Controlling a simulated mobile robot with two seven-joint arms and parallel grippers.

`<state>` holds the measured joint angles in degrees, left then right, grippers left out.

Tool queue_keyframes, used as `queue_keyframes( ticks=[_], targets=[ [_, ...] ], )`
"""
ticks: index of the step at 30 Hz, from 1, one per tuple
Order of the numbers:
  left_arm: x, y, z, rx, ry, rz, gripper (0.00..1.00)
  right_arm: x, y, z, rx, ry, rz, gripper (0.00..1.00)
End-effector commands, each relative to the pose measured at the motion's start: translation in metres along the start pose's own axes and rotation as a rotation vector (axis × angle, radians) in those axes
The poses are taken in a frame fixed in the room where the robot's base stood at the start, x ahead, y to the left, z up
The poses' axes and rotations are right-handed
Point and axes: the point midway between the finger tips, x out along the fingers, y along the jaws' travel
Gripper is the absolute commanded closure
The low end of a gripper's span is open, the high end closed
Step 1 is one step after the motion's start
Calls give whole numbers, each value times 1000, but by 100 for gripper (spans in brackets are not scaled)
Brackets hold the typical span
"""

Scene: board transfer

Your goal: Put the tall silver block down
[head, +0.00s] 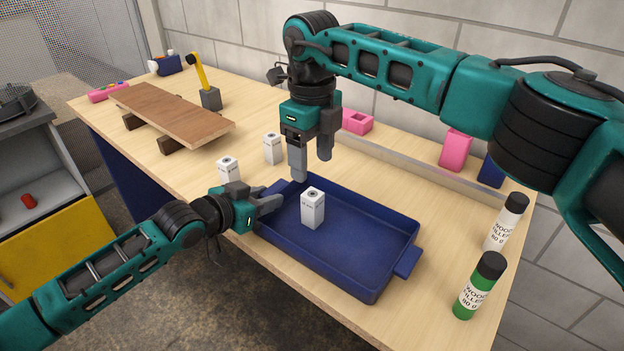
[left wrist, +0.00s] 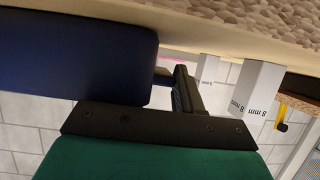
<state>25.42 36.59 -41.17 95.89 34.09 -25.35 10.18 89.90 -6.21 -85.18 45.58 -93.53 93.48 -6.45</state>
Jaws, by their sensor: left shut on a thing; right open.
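Three pale silver-white blocks are in the head view. One block (head: 313,209) stands upright in the blue tray (head: 350,262), near its left end. Two more stand on the table, left of the tray: one block (head: 229,171) and one block (head: 272,149). I cannot tell which is the tall one. My left gripper (head: 268,203) is shut on the tray's left end; its handle there is mostly hidden. My right gripper (head: 311,168) is open and empty, pointing down above the tray's back left part, over and behind the block in it.
The left wrist view shows a block marked "8 mm" (left wrist: 258,90) close by. A brown board (head: 170,112) rests on dark supports at the far left. A green bottle (head: 480,286) and a white bottle (head: 507,222) stand right of the tray. Pink bins (head: 356,121) are along the wall.

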Motion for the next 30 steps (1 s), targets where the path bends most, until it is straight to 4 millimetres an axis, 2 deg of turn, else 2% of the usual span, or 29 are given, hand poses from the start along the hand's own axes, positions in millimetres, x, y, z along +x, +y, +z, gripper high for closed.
queue_keyframes(
  ticks=[1, 6, 18, 19, 27, 30],
  targets=[
    [0, 0, 0, 2, 0, 0, 100, -9, 0, 0, 0, -1, -1, 35],
    [0, 0, 0, 2, 0, 0, 100, -22, 0, 0, 0, 0, 0, 35],
    [0, 0, 0, 2, 1, 0, 100, -24, 0, 0, -1, 1, 1, 35],
    [0, 0, 0, 2, 1, 0, 65, -24, 0, 0, -1, 1, 1, 35],
    [0, 0, 0, 1, 1, 0, 39, -24, 0, 0, -1, 1, 1, 35],
    [0, 0, 0, 1, 0, 0, 37, -24, 0, 0, -1, 1, 1, 35]
  ],
)
